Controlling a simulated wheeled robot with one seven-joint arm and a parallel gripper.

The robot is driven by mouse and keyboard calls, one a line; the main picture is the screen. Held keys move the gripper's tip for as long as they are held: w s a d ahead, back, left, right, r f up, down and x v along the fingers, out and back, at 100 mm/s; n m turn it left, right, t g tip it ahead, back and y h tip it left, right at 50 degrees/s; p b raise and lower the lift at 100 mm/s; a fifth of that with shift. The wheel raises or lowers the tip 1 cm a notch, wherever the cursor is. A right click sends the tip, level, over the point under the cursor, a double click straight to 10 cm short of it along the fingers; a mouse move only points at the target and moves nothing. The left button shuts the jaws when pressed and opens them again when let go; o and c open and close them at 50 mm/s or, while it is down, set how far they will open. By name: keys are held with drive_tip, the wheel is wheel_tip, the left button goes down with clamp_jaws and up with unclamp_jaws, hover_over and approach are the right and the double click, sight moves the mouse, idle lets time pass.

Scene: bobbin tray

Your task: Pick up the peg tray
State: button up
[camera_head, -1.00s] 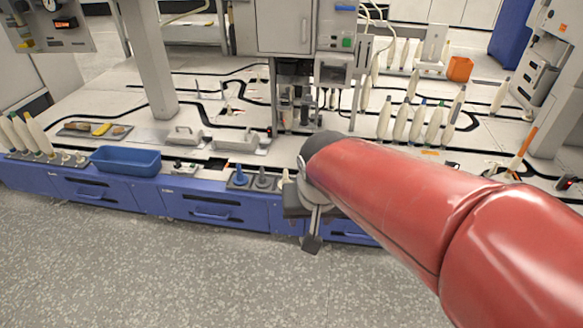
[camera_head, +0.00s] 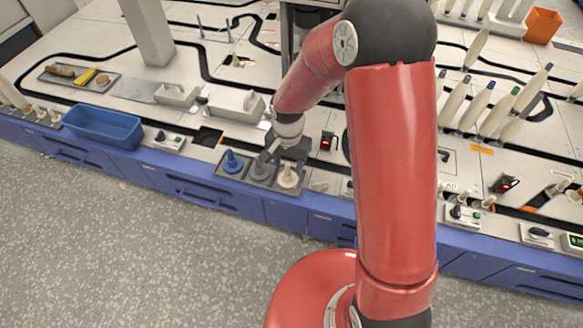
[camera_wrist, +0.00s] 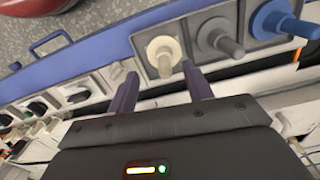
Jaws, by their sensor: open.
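The peg tray (camera_head: 245,179) is a low grey tray at the counter's front edge, holding a blue peg (camera_head: 232,162), a grey peg (camera_head: 260,171) and a cream peg (camera_head: 288,178). It also shows at the top of the wrist view (camera_wrist: 146,36), with the cream peg (camera_wrist: 163,55) on the left, the grey peg (camera_wrist: 220,42) in the middle and the blue peg (camera_wrist: 280,20) on the right. My gripper (camera_head: 272,150) is over the tray's back side, partly hiding it. In the wrist view its open, empty fingers (camera_wrist: 160,76) point at the cream-peg end. I cannot tell whether they touch the tray.
A blue bin (camera_head: 103,127) and a control box (camera_head: 168,140) stand to the left along the counter. A grey metal block (camera_head: 237,106) is behind the tray. A small device with a red display (camera_head: 327,141) is close on the right. Blue drawers (camera_head: 205,193) lie below.

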sight(288, 173)
drive_tip(key=f, duration=0.4)
drive_tip(key=w+f, duration=0.1)
drive_tip(key=f, duration=0.1)
drive_tip(key=shift+a+f, duration=0.1)
drive_tip(key=shift+f, duration=0.25)
drive_tip(key=c, duration=1.1)
